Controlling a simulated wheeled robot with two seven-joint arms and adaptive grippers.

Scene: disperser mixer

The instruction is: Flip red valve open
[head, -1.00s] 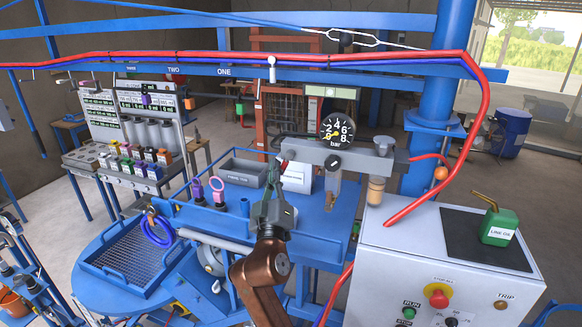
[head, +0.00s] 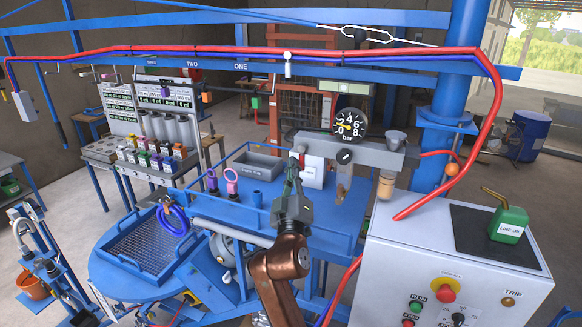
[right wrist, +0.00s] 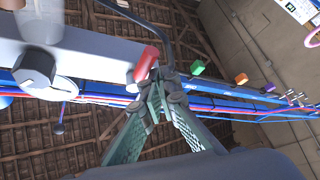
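The red valve is a small red lever (right wrist: 146,63) at the end of a grey manifold bar (right wrist: 85,45) in the right wrist view. In the head view the left end of this manifold (head: 310,143) is just beyond my right gripper (head: 291,168), and a bit of red (head: 302,160) shows beside the fingertips. The right gripper's green padded fingers (right wrist: 171,82) converge to tips that look shut together, right beside the lever. I cannot tell whether they touch it; the lever does not appear to be between them. My left gripper is not in view.
A pressure gauge (head: 349,123) and a black knob (head: 344,156) sit on the manifold. A grey control cabinet (head: 400,265) with a green oil can (head: 509,224) stands at the right. A red hose (head: 484,110) arches above. A blue table with a grey tray (head: 260,165) lies beneath.

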